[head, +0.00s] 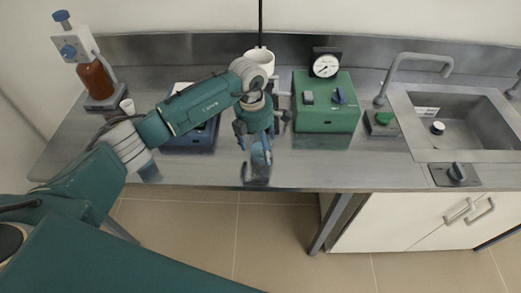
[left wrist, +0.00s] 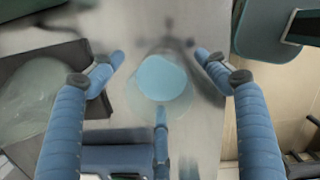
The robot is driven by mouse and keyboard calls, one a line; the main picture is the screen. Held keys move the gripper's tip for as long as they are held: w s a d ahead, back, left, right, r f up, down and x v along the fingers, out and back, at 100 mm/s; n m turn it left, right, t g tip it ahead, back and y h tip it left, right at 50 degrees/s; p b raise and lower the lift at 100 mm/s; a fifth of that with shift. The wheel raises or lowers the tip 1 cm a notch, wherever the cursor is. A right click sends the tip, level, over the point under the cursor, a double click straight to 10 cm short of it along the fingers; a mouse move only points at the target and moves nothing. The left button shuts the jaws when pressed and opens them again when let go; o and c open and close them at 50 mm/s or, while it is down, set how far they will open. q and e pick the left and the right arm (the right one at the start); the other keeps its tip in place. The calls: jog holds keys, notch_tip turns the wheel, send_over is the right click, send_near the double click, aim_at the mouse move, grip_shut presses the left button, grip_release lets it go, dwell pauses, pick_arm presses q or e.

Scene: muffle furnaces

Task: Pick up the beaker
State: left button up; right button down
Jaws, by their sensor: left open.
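The beaker (head: 261,160) is clear glass with blue liquid and stands on the steel bench near its front edge. In the left wrist view the beaker (left wrist: 163,82) shows from above as a pale blue disc inside a clear rim. My left gripper (head: 256,138) points down over the beaker and hides its upper part in the head view. In the left wrist view the left gripper (left wrist: 160,60) is open, its blue fingers spread on both sides of the beaker with gaps. A third finger reaches up from the bottom of that view. My right gripper is not in view.
A green device (head: 326,110) with a gauge stands right of the gripper, and a blue device (head: 190,136) lies partly behind my arm. A brown bottle (head: 95,80) stands far left; a sink (head: 465,120) is at right.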

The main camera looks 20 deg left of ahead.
pick_arm(q)
jog(key=shift+r, duration=0.1)
jog(key=c, duration=1.5)
jog(key=shift+o, duration=0.2)
